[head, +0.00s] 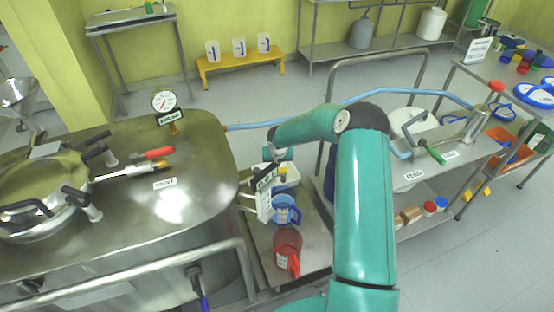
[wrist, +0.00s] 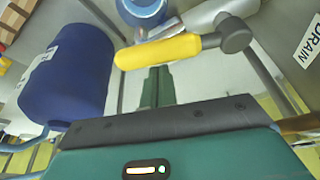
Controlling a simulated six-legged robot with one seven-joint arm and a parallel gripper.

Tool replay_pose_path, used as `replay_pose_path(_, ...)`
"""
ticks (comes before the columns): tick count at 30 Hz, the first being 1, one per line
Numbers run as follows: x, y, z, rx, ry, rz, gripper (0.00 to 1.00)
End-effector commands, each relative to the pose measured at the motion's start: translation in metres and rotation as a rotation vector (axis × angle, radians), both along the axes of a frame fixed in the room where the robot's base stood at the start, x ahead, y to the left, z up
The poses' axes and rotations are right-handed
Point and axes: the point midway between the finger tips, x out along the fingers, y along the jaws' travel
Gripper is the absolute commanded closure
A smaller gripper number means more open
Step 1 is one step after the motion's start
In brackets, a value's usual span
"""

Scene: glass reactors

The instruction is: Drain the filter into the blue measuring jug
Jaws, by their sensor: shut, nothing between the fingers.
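The blue measuring jug (head: 285,212) stands upright on a low steel shelf, beside the vessel's right side. A DRAIN label (wrist: 307,38) shows at the right of the wrist view. A valve lever with a yellow handle (wrist: 158,51) lies across the wrist view. My gripper (wrist: 157,72) is shut and empty, its fingertips at the lower edge of the yellow handle in the picture; I cannot tell whether they touch. In the head view my arm hides most of the gripper. A round blue rim (wrist: 142,10), probably the jug, shows beyond the handle.
A red jug (head: 288,252) stands in front of the blue one. A dark blue cylinder (wrist: 70,75) is left of my fingers. The large steel vessel (head: 190,195) fills the left, with a gauge (head: 164,101) on top. A steel trolley (head: 440,160) stands at right.

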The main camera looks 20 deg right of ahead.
Motion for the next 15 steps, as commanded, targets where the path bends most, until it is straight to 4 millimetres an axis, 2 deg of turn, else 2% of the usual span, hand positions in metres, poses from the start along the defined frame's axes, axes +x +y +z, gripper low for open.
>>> replay_pose_path(15,-0.0023,0.0008,0.0012,-0.002,-0.002,-0.035,1.00)
